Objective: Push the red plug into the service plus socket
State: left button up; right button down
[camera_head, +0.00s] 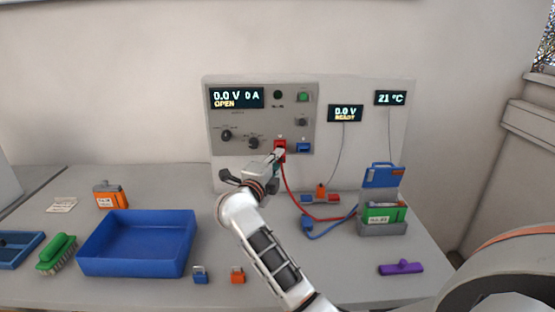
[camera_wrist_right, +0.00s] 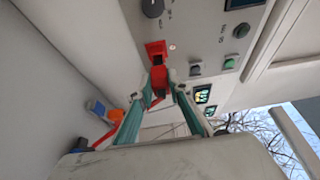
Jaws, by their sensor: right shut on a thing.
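My right gripper (camera_head: 274,157) is at the front of the grey cycler panel (camera_head: 225,145). It is shut on the red plug (camera_wrist_right: 158,78), which shows between its fingertips in the right wrist view. In the head view the fingers mostly hide the plug. The red socket (camera_wrist_right: 154,49) is directly in front of the plug's tip; it also shows in the head view (camera_head: 280,143). How far the plug is in, or whether a small gap is left, I cannot tell. A red cable (camera_head: 288,188) hangs from the plug. My left gripper is not in view.
A blue socket (camera_head: 304,147) is just right of the red one. A blue plug (camera_head: 306,224) with its cable lies on the table. A grey holder (camera_head: 383,228) with blue and green items stands at right. A blue tray (camera_head: 138,266) is at left, and a purple-handled tool (camera_head: 401,268) lies front right.

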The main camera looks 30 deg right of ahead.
jog(key=shift+p, duration=0.85)
dwell(1.1)
jog(key=shift+w+d, duration=0.4)
jog(key=shift+w, duration=0.3)
dwell(0.9)
jog(key=shift+p, duration=0.5)
dwell(0.4)
jog(key=shift+w+d, duration=0.4)
jog(key=shift+w, duration=0.25)
dwell(0.7)
jog(key=c, duration=1.8)
grip_release()
jog(key=shift+f, duration=0.1)
jog(key=v, duration=1.2)
